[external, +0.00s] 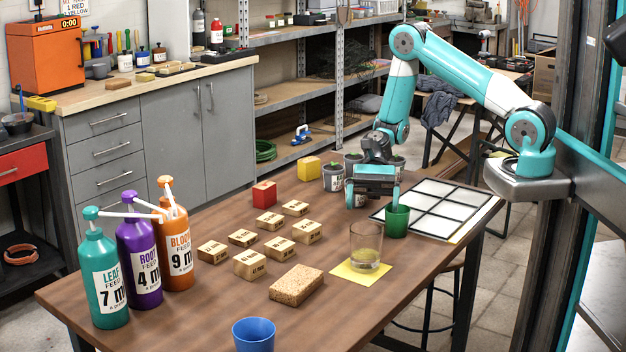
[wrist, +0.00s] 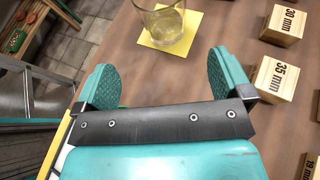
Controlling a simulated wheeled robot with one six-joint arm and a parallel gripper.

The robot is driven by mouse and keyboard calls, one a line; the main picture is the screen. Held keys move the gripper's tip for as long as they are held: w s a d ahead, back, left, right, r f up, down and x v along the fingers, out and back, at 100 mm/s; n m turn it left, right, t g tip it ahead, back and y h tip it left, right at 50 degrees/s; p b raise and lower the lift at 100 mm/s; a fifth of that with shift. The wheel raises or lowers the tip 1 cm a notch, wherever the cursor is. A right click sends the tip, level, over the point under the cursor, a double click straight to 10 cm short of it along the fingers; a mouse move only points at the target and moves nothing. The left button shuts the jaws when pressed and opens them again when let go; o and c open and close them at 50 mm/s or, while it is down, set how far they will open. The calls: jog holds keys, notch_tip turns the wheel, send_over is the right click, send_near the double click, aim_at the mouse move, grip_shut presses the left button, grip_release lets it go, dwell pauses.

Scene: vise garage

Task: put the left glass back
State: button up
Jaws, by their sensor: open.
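A clear glass (external: 367,248) with some yellowish liquid stands upright on a yellow square of paper (external: 345,275) near the table's front right. In the wrist view the glass (wrist: 163,22) is at the top, beyond the fingertips. My gripper (external: 372,205) is open above the table, behind the glass in the external view. In the wrist view its fingers (wrist: 166,80) are spread with only bare wood visible between them. A dark green cup (external: 398,222) stands close to one finger; whether they touch I cannot tell. A blue cup (external: 254,336) stands at the front edge.
Several wooden blocks (external: 250,265), a cork-like block (external: 297,286) and a red block (external: 264,195) stand left of the glass. Three bottles (external: 140,262) are at the far left. Plant pots (external: 333,178) stand behind my gripper. A black-framed white panel (external: 440,205) lies to the right.

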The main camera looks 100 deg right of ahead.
jog(key=s+a+r+n+g+h, duration=0.2)
jog(key=s+a+r+n, duration=0.1)
jog(key=a+r+n, duration=0.4)
jog(key=s+a+r+n+g+h, duration=0.3)
jog(key=a+r+n, duration=0.3)
jog(key=a+n, duration=0.25)
jog(key=s+a+r+n+h, duration=0.1)
jog(key=s+a+r+n, duration=0.1)
jog(key=s+n, duration=0.4)
jog(key=s+a+r+n+t+h, duration=0.1)
jog(key=s+a+r+n+h, duration=0.1)
jog(key=s+r+n, duration=0.2)
jog(key=s+n, duration=0.3)
jog(key=shift+r, duration=0.2)
jog(key=shift+r, duration=0.1)
